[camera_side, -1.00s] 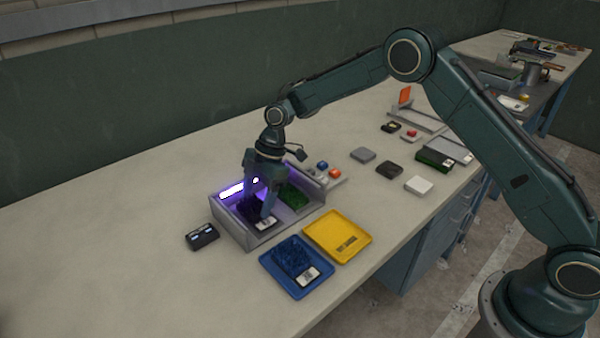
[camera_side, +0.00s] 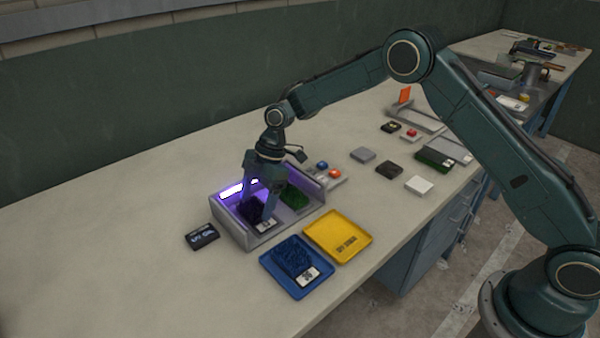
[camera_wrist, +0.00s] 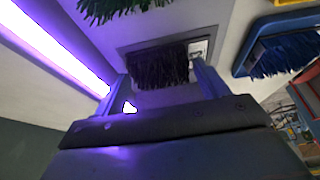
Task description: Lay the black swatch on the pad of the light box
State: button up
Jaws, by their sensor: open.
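The black swatch (camera_side: 252,210), a dark turf piece with a white label, lies in the light box (camera_side: 239,233). In the wrist view the swatch (camera_wrist: 160,68) lies on a grey pad (camera_wrist: 128,55), its label at the right end. My gripper (camera_side: 258,203) is over the swatch inside the box. In the wrist view my gripper's fingers (camera_wrist: 165,90) are spread wide, one toward each end of the swatch. I cannot tell whether they touch it. The gripper hides part of the swatch in the side view.
A green swatch (camera_side: 295,198) lies in the box's right part. A glowing purple lamp (camera_side: 238,188) runs along the back. In front are a blue tray (camera_side: 268,268) with a blue swatch (camera_side: 291,256) and a yellow tray (camera_side: 360,228). A black device (camera_side: 202,236) stands left.

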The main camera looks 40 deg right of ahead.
jog(key=v, duration=1.2)
jog(key=shift+r, duration=0.1)
dwell(0.4)
jog(key=s+d+r+m+t+h, duration=0.1)
jog(key=s+d+r+m+t, duration=0.15)
jog(key=s+r+m, duration=0.4)
jog(key=s+d+r+m+t+h, duration=0.1)
jog(key=s+d+r+m, duration=0.2)
jog(key=s+r, duration=0.65)
jog(key=s+d+f+m+t+h, duration=0.1)
jog(key=s+d+m, duration=0.2)
jog(key=s, duration=0.7)
jog(key=s+d+f+m+t+h, duration=0.1)
jog(key=s+m, duration=0.4)
jog(key=s, duration=0.6)
jog(key=d+f, duration=0.1)
jog(key=d, duration=0.1)
jog(key=shift+s+d, duration=0.2)
jog(key=shift+d, duration=0.2)
